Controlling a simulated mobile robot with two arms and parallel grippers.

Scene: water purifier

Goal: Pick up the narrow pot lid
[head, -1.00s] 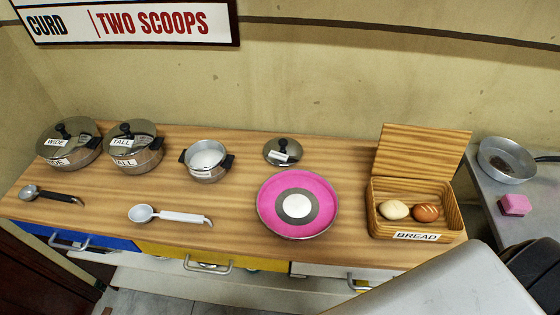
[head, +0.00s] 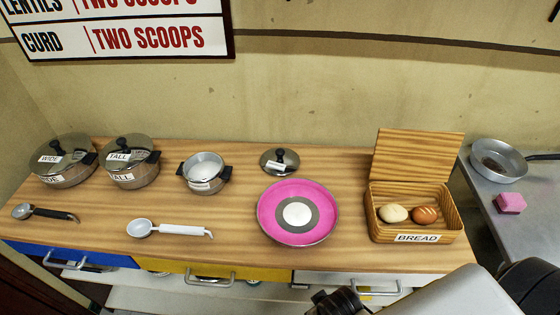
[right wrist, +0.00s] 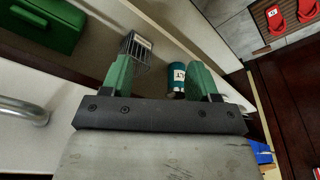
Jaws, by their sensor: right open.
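The narrow pot lid (head: 280,160) is a small round metal lid with a black knob and a white label. It lies on the wooden counter behind the pink plate (head: 266,211). The narrow pot (head: 204,173) stands open to its left, with two black handles and a pale content. My right gripper (right wrist: 162,78) shows two green fingers, spread apart with nothing between them. It is low, away from the lid, which is not in the right wrist view. My left gripper is not in view.
Lidded pots labelled WIDE (head: 64,170) and TALL (head: 130,172) stand at the left. Two ladles lie in front. An open bread box (head: 414,231) is at the right. A salt-like canister (right wrist: 177,79) and a wire basket (right wrist: 136,48) show beyond my right fingers.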

